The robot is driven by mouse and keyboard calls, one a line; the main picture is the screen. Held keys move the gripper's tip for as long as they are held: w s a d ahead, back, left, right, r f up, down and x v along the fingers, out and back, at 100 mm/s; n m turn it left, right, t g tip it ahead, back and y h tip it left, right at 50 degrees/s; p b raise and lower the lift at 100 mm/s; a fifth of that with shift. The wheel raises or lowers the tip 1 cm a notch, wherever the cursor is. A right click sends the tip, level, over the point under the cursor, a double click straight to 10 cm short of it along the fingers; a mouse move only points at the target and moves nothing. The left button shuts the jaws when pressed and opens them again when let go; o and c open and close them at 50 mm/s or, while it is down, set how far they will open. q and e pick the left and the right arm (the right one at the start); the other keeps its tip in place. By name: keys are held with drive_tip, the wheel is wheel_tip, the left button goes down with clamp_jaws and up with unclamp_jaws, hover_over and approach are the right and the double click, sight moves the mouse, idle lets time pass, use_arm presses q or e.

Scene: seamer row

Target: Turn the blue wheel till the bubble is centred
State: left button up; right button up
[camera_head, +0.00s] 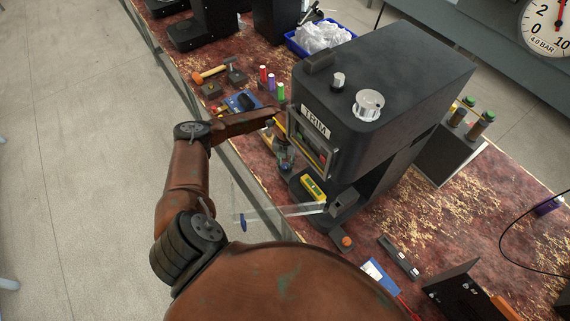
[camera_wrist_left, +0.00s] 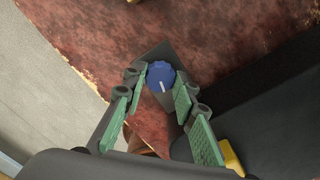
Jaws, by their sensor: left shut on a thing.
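The blue wheel (camera_wrist_left: 161,75), with a white mark on its face, sits between the fingertips of my left gripper (camera_wrist_left: 160,82) in the left wrist view. The green-padded fingers are shut on it from both sides. In the head view my left gripper (camera_head: 285,158) is at the front left of the dark seamer machine (camera_head: 400,75), and the wheel is hidden there. A yellow level (camera_head: 313,188) with a greenish vial lies at the machine's foot, just right of the gripper. Its bubble is too small to make out. A yellow part (camera_wrist_left: 231,157) shows at the wrist view's lower edge. My right gripper is not in view.
The machine's body stands close to the gripper's right. A clear panel (camera_head: 285,210) juts out below the level. Colored spools (camera_head: 271,82), a hammer (camera_head: 210,73) and a blue bin (camera_head: 296,45) lie behind. Bottles (camera_head: 470,116) stand at right. The left floor is clear.

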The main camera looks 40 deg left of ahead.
sight(285, 165)
use_arm(q)
drive_tip(key=o, duration=1.1)
drive_tip(key=shift+r, duration=0.2)
wheel_tip(285, 165, up, 12)
drive_tip(key=shift+f, duration=0.15)
drive_tip(key=shift+w, duration=0.1)
